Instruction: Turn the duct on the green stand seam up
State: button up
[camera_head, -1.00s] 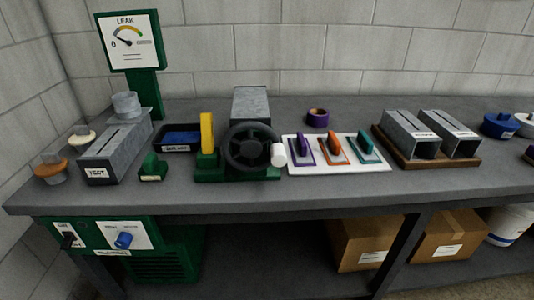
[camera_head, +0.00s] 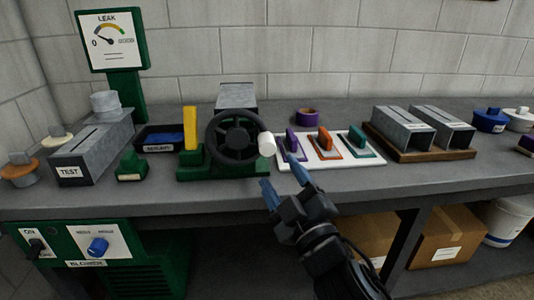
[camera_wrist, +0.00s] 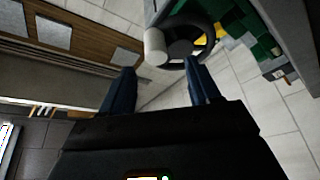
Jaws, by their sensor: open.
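The grey metal duct (camera_head: 237,90) lies on the green stand (camera_head: 190,173), mostly hidden behind a black handwheel (camera_head: 251,132). I cannot see its seam. The handwheel has a white knob (camera_head: 266,144) at its right side. A yellow upright piece (camera_head: 190,128) stands at the stand's left. My gripper (camera_head: 274,168) is open and empty, its blue fingers pointing up toward the knob, apparently in front of and below it. In the wrist view the white knob (camera_wrist: 155,46) and the wheel (camera_wrist: 209,40) show beyond the gap between the fingers (camera_wrist: 159,70), apart from them.
A white board (camera_head: 325,162) with purple, orange and teal handled tools lies just right of the wheel. Two ducts (camera_head: 402,130) rest on a wooden tray farther right. The TEST duct (camera_head: 85,152), a dark bin (camera_head: 160,148) and the leak gauge (camera_head: 110,40) stand left.

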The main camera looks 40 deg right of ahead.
aim_at(270, 151)
jog(key=shift+w+d+r, duration=0.35)
jog(key=shift+w+r, duration=0.1)
jog(key=shift+w, duration=0.1)
jog(key=p+x, duration=0.3)
jog(key=x, duration=0.2)
jog(key=shift+w+d+r, duration=0.15)
jog(key=shift+w+r, duration=0.05)
jog(key=shift+w, duration=0.1)
jog(key=shift+w+d, duration=0.25)
jog(key=shift+w, duration=0.45)
jog(key=shift+c, duration=0.2)
grip_shut()
